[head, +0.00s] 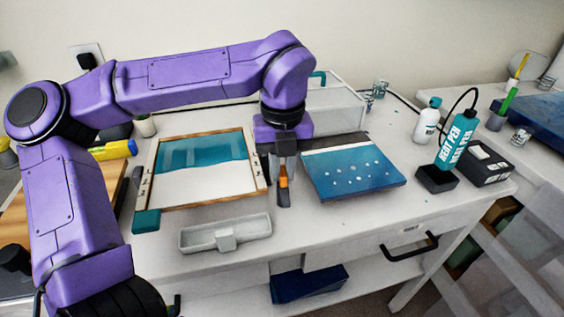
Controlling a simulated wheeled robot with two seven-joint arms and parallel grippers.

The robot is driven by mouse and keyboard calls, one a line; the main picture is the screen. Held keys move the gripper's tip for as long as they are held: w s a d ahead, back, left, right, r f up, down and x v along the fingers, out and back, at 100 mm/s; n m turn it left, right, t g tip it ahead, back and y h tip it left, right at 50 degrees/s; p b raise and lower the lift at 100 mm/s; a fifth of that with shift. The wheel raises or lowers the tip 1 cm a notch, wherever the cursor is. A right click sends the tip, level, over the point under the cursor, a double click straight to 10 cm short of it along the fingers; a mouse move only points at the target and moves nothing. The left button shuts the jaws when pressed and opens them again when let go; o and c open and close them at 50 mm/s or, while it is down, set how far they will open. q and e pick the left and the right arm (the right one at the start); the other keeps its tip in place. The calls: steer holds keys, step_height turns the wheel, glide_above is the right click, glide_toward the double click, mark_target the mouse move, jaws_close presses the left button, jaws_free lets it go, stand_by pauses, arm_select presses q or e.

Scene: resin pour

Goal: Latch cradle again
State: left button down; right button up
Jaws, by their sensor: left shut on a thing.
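A wood-framed tray (203,205), which looks like the cradle, lies on the white table. It holds a panel that is teal at the back and white at the front. Small metal fittings (146,184) sit on its left rail. My left gripper (284,188) points down in the gap just right of the tray. It is shut on a small orange piece (283,178), which looks like a latch handle. The fingers hide most of that piece, and I cannot tell whether the latch is fastened. My right gripper is out of view.
A blue panel with white dots (352,172) lies close right of my gripper. A white trough (226,234) lies in front. A white box (335,105) stands behind. A heat pen (456,138), its black stand (437,179) and a white bottle (427,121) are at right.

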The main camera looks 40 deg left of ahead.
mark_target(283, 170)
arm_select(q)
steer(key=m+p, duration=0.1)
steer(key=m, duration=0.1)
steer(key=m+p, duration=0.2)
steer(key=shift+r, duration=0.35)
steer(key=m+p, duration=1)
steer(key=p, duration=0.2)
steer(key=shift+w+f+m+p, duration=0.1)
steer(key=shift+f+m+p, duration=0.1)
steer(key=shift+m+p, duration=1.25)
steer(key=c, duration=1.1)
jaws_free()
step_height(283, 170, up, 10)
steer(key=shift+r+b, duration=0.25)
steer(key=shift+b, duration=0.35)
